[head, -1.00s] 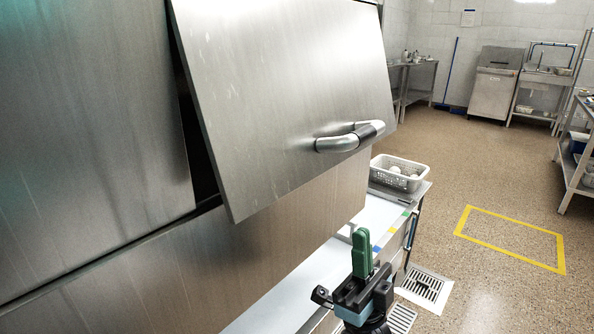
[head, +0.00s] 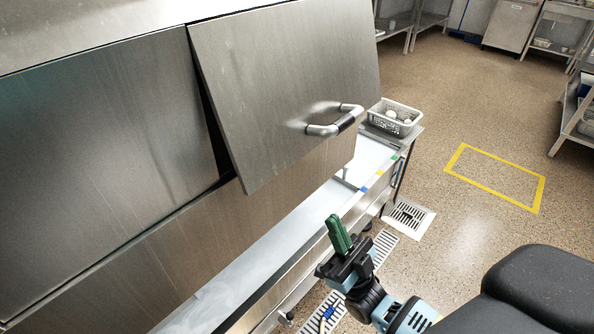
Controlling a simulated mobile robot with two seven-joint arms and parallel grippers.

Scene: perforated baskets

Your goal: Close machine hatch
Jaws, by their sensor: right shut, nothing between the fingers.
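The machine hatch (head: 285,85) is a brushed steel panel at the top centre of the head view. It is tilted out from the machine body, with a dark gap along its left edge. Its bar handle (head: 336,121) is near the hatch's lower right. My right gripper (head: 338,234), with green fingers, is shut and empty. It is below the handle in the picture, in front of the machine's counter edge, and touches neither the hatch nor the handle. My left gripper is not in view.
A perforated white basket (head: 395,117) with pale round items stands at the counter's far end. The steel counter (head: 290,236) runs below the hatch. Floor drains (head: 408,216) lie beside it. A yellow floor rectangle (head: 495,200) marks open floor to the right.

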